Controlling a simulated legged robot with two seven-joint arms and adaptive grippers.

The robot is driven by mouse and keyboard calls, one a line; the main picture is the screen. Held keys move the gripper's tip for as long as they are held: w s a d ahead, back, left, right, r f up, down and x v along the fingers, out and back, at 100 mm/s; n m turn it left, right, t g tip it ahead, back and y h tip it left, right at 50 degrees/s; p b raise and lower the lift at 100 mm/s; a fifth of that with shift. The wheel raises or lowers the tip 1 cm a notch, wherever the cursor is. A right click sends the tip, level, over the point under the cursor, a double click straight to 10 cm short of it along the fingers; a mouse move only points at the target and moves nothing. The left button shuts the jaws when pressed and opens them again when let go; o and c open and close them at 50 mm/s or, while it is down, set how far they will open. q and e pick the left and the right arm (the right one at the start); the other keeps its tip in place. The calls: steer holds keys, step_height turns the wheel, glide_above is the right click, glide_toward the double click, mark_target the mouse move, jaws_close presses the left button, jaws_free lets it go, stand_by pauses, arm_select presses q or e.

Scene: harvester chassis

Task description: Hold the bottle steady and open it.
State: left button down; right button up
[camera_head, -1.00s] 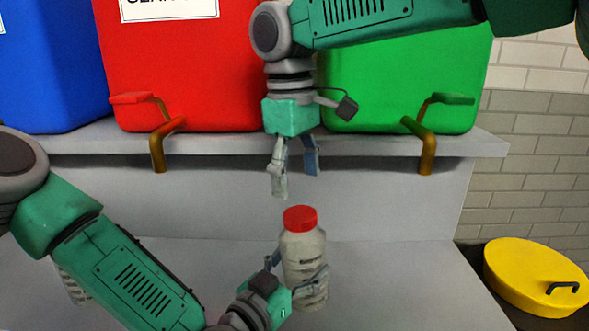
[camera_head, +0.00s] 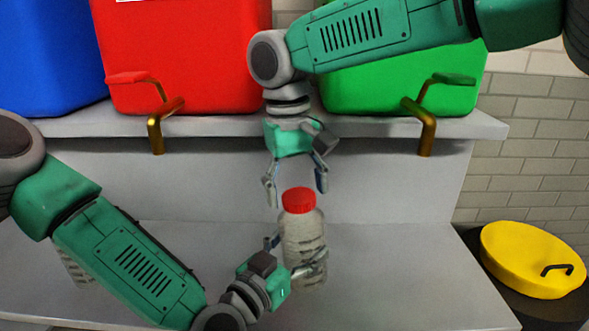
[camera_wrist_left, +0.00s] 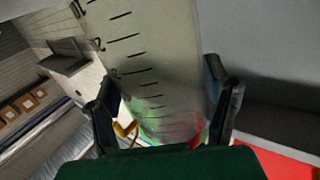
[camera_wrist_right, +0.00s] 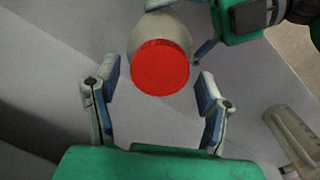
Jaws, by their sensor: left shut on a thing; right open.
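The bottle (camera_head: 303,240) is clear with measuring marks and stands upright at the counter, its red cap (camera_head: 299,200) on top. My left gripper (camera_head: 297,262) is shut on the lower part of the bottle from the left. The marked bottle wall (camera_wrist_left: 150,60) fills the space between its fingers in the left wrist view. My right gripper (camera_head: 296,190) points down just above the cap, with its fingers open and empty. In the right wrist view the cap (camera_wrist_right: 159,67) lies just ahead of and between the spread fingers (camera_wrist_right: 153,100), apart from both.
Blue (camera_head: 50,60), red (camera_head: 185,60) and green (camera_head: 400,80) bins stand on the raised shelf (camera_head: 215,126) behind, with brass-coloured pedals in front. A yellow lid (camera_head: 530,258) on a dark drum is at the right.

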steer(key=shift+f, duration=0.55)
steer(key=shift+c, duration=0.4)
steer(key=c, duration=1.1)
steer(key=n, duration=0.4)
steer(key=shift+n, duration=0.4)
steer(key=shift+s+r, duration=0.15)
steer(key=shift+s, duration=0.05)
steer(key=shift+r, duration=0.2)
steer(key=shift+a+r, duration=0.1)
steer(key=shift+r, duration=0.8)
steer(key=shift+r, duration=0.1)
